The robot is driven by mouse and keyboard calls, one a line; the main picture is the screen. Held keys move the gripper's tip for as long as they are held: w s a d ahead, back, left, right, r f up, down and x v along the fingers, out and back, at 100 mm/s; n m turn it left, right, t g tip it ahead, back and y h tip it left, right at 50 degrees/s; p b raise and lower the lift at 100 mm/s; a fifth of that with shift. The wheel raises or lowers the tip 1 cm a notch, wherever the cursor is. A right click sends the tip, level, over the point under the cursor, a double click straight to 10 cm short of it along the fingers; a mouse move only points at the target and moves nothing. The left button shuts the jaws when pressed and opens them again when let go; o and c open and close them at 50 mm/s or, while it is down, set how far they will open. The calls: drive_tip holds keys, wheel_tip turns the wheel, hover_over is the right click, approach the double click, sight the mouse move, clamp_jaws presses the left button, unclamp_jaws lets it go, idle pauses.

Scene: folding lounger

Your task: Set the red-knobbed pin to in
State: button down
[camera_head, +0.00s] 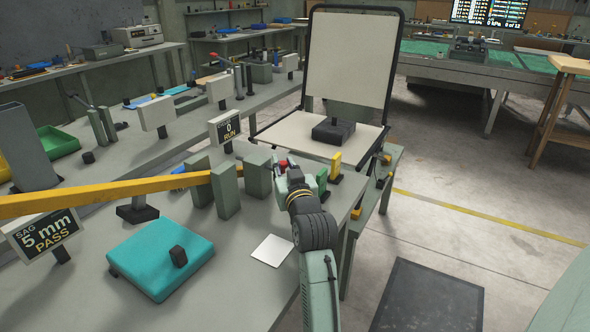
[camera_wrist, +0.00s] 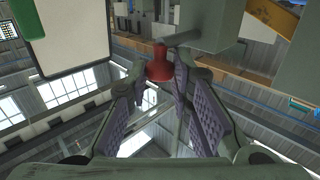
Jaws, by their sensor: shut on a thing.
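The pin's red knob (camera_head: 283,164) shows at the tip of my gripper (camera_head: 287,170), beside the grey-green posts on the bench. In the wrist view the red knob (camera_wrist: 158,66) sits between the two purple-padded fingers of my gripper (camera_wrist: 161,72), which is shut on it. A grey rod (camera_wrist: 187,36) runs from by the knob toward a pale green block (camera_wrist: 210,22). How deep the pin sits is hidden. The folding lounger stands behind, with its cream backrest (camera_head: 348,58) upright and its seat (camera_head: 290,133) flat.
A dark block (camera_head: 333,131) lies on the seat. A yellow bar (camera_head: 120,192) crosses the left of the bench to a grey-green post (camera_head: 226,190). A yellow block (camera_head: 335,166) stands right of my gripper. A teal cushion (camera_head: 150,245) lies in front.

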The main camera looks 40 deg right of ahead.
drive_tip(key=shift+w+a+f, duration=0.15)
drive_tip(key=shift+w+a, duration=0.05)
drive_tip(key=shift+w, duration=0.2)
drive_tip(key=shift+w+a+f, duration=0.1)
drive_tip(key=shift+w+a, duration=0.05)
drive_tip(key=shift+w, duration=0.25)
drive_tip(key=c, duration=1.4)
unclamp_jaws()
drive_tip(key=shift+w+f, duration=0.1)
drive_tip(key=shift+w, duration=0.05)
drive_tip(key=shift+c, duration=0.2)
drive_tip(key=v, duration=1.2)
